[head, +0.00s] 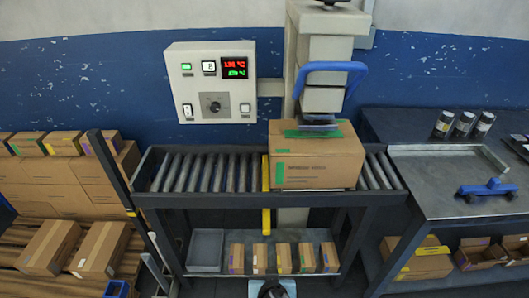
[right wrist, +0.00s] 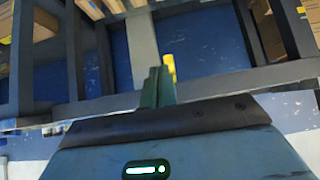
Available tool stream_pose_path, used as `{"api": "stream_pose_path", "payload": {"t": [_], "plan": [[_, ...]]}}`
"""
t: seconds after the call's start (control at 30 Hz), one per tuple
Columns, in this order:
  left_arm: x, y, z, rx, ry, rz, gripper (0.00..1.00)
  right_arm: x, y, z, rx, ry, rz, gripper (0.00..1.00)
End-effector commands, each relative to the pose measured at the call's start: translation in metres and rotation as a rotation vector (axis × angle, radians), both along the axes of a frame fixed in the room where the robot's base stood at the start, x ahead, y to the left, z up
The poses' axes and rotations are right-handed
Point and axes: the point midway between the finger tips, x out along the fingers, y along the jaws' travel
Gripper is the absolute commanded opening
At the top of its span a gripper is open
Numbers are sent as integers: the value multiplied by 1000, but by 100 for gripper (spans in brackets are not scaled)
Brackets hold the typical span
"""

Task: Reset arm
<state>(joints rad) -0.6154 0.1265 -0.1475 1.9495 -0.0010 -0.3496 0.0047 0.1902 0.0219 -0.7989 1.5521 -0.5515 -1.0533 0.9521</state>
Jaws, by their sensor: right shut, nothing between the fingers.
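My right gripper shows in the right wrist view, its two dark green fingers (right wrist: 158,86) pressed together with nothing between them. It points toward the dark frame of a bench or rack and touches nothing that I can make out. My left gripper is not in view. A large cardboard box (head: 315,160) with green tape sits on the roller conveyor (head: 210,174), under the grey machine column with a blue handle (head: 327,68).
A control panel (head: 211,83) with red and green readouts is behind the conveyor. A grey bin (head: 206,250) and several small boxes stand on the lower shelf (head: 215,282). A blue tape dispenser (head: 487,189) lies on the right bench's metal tray (head: 430,185). Cartons stack at left.

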Motion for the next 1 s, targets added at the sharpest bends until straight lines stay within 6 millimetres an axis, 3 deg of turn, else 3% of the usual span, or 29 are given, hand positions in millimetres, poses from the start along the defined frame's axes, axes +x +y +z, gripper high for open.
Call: {"api": "stream_pose_path", "payload": {"t": [0.27,0.4,0.6,0.8,0.87,1.0], "plan": [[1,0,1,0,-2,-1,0,3,-104,-35,-193,0,-14,0],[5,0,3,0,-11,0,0,3,-165,-47,-303,1,-22,0],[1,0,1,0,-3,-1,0,3,-246,-51,-446,1,-31,0],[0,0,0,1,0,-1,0,3,-313,-46,-565,1,-39,0],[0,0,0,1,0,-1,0,-1,-325,-46,-582,8,-32,0],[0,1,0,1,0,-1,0,-30,-312,-63,-521,71,55,0]]}}
